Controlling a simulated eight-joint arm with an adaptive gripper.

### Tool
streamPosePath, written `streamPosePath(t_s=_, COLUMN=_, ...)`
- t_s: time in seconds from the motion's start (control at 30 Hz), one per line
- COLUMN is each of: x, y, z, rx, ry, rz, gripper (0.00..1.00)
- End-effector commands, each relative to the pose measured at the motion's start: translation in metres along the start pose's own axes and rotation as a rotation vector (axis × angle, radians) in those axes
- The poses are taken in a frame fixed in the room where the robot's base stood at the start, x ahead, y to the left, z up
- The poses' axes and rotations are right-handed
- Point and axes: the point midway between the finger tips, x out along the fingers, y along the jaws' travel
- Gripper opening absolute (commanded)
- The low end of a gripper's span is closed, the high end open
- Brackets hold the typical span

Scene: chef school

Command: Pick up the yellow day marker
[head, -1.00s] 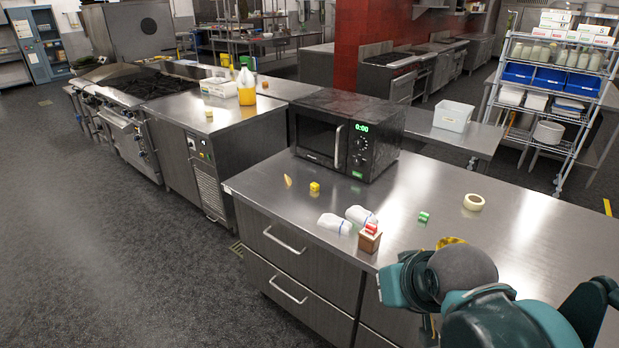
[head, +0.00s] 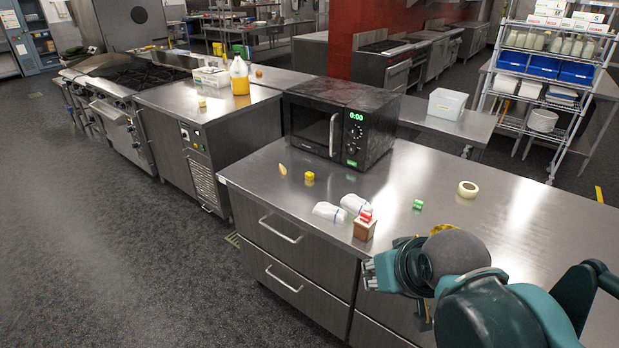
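A small yellow block (head: 309,177), which looks like the yellow day marker, sits on the steel counter (head: 500,230) in front of the microwave. A similar green piece (head: 418,204) lies farther right. A small wooden box (head: 365,229) with red pieces on top stands near the front edge. My teal arm reaches in from the lower right, apart from the yellow block and to its lower right.
A black microwave (head: 341,122) stands behind the yellow block. Two white cloth-like bundles (head: 330,211) lie between the block and the wooden box. A pale curved piece (head: 283,169) lies left of the block. A tape roll (head: 467,189) lies at the right, with bare counter around it.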

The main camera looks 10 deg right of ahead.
Motion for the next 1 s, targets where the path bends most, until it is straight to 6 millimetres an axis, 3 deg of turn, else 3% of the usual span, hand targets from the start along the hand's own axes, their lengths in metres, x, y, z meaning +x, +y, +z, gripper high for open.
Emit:
streamPosePath(t_s=0.1, x=0.000, y=0.000, z=0.000, rx=0.000, ry=0.000, rz=0.000, gripper=0.39)
streamPosePath(t_s=0.57, x=-0.001, y=0.000, z=-0.007, rx=-0.022, ry=-0.004, rz=0.001, gripper=0.39)
streamPosePath(t_s=0.77, x=-0.004, y=0.000, z=-0.032, rx=-0.093, ry=-0.016, rz=0.005, gripper=0.39)
streamPosePath(t_s=1.0, x=-0.004, y=0.000, z=-0.076, rx=-0.233, ry=-0.043, rz=0.014, gripper=0.39)
